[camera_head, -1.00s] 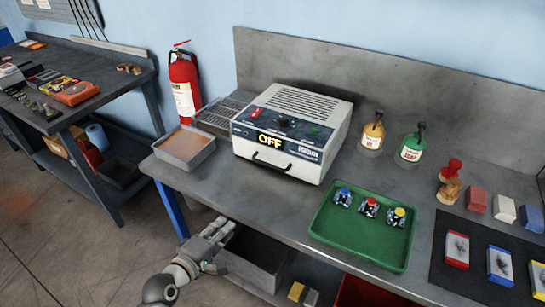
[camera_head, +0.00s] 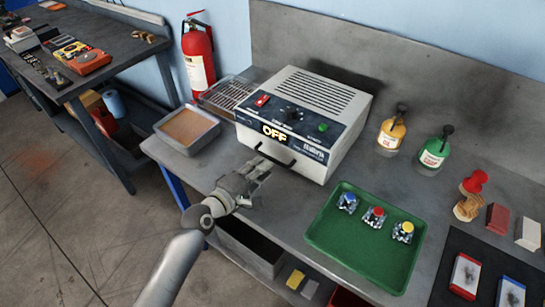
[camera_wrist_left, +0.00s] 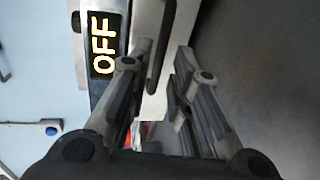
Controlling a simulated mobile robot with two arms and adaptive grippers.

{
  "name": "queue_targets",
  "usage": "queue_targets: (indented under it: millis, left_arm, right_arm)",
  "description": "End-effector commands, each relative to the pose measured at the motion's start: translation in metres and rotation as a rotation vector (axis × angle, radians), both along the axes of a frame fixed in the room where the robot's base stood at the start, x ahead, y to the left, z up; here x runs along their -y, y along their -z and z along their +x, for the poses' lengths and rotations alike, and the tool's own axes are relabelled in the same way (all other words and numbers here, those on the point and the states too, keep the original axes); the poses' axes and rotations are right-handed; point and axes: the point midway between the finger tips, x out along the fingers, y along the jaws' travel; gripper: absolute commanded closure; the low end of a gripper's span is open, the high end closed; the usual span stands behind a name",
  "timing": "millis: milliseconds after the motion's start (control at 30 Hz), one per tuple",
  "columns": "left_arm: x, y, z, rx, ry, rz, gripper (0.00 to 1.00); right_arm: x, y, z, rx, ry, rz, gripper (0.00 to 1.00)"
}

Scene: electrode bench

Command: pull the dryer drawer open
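The dryer (camera_head: 340,110) is a pale box with a vented top and a dark front panel. Its lit OFF display (camera_head: 274,132) also shows in the left wrist view (camera_wrist_left: 104,45). Below the panel is the drawer front with a black bar handle (camera_head: 281,160). The drawer looks closed. My left gripper (camera_head: 263,173) is just in front of the handle, its fingers pointing at it. In the left wrist view the fingers (camera_wrist_left: 166,72) are apart and the handle (camera_wrist_left: 156,55) shows in the gap between them. I cannot tell whether they touch it. My right gripper is out of view.
A sand-filled tray (camera_head: 187,143) and wire rack (camera_head: 228,94) stand left of the dryer. A green tray (camera_head: 340,248) with small coloured-top parts lies to the right. Orange (camera_head: 389,135) and green (camera_head: 433,155) bottles stand behind it. A red extinguisher (camera_head: 199,55) is at the back left.

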Motion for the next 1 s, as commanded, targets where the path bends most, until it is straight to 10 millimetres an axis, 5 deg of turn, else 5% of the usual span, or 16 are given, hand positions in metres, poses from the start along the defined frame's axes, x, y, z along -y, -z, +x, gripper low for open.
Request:
queue_targets:
  millis: [300, 800, 1000]
  left_arm:
    - [0.027, 0.009, 0.037, 0.001, 0.001, -0.001, 0.81]
    - [0.034, 0.012, 0.046, 0.001, 0.000, 0.001, 0.81]
    - [0.034, 0.012, 0.046, 0.001, 0.000, 0.001, 1.00]
  right_arm:
    - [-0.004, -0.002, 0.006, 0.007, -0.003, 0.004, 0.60]
    - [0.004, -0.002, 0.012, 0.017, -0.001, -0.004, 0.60]
    - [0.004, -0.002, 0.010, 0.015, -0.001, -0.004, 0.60]
